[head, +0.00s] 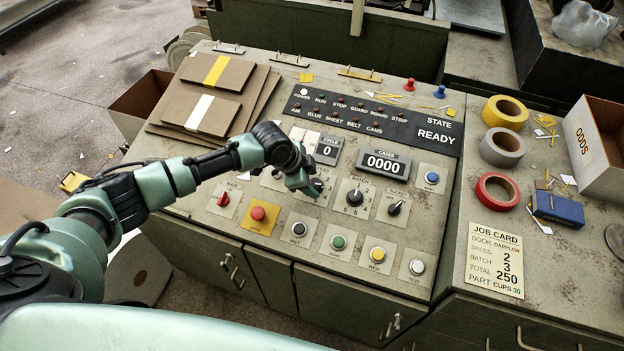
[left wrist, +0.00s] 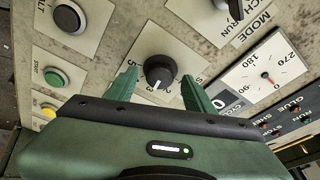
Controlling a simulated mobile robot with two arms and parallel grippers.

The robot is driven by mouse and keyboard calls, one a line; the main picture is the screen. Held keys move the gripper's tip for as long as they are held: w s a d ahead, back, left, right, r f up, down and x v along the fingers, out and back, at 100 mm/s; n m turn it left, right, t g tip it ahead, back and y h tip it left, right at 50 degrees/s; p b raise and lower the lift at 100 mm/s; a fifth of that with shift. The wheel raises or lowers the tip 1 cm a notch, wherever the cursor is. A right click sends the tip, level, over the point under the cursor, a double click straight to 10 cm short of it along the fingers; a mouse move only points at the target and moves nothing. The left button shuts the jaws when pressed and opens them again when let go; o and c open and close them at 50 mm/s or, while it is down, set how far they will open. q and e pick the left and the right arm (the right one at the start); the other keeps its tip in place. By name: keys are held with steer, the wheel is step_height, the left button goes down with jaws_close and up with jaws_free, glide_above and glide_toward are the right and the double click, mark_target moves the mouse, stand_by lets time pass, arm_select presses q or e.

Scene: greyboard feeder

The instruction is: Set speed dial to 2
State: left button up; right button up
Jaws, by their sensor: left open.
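The speed dial (left wrist: 159,72) is a round black knob on a pale plate, seen in the left wrist view. Its white pointer mark faces down in that view. The number it points to is partly covered, so I cannot tell the setting. My left gripper (left wrist: 160,88) is open, with one green finger on each side of the knob; I cannot tell whether they touch it. In the head view the left gripper (head: 307,181) is over the dial's plate and hides most of the dial. The job card (head: 495,258) reads speed 2. My right gripper is not in view.
The batch dial (head: 355,197) is close to the right of the gripper. The red button (head: 258,213), halt button (head: 299,229) and green start button (head: 338,242) are on the panel's near side. The CYCLE display (head: 328,151) lies just beyond the gripper.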

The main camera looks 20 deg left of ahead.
arm_select(q)
steer(key=shift+w+f, duration=0.1)
steer(key=shift+f, duration=0.2)
jaws_close()
steer(key=shift+d+r+n+p, duration=0.1)
steer(key=shift+n+p, duration=0.2)
steer(key=shift+p, duration=0.1)
steer(key=n+p, duration=0.2)
steer(key=shift+d+r+n+t+p, duration=0.1)
steer(key=shift+n+t+p, duration=0.25)
steer(key=shift+n+t, duration=0.05)
steer(key=n+y+p, duration=0.1)
steer(key=n+p, duration=0.1)
steer(key=shift+n+t, duration=0.3)
steer(key=shift+n, duration=0.1)
steer(key=shift+n+p, duration=0.65)
steer(key=shift+n, duration=0.25)
steer(key=shift+y, duration=0.3)
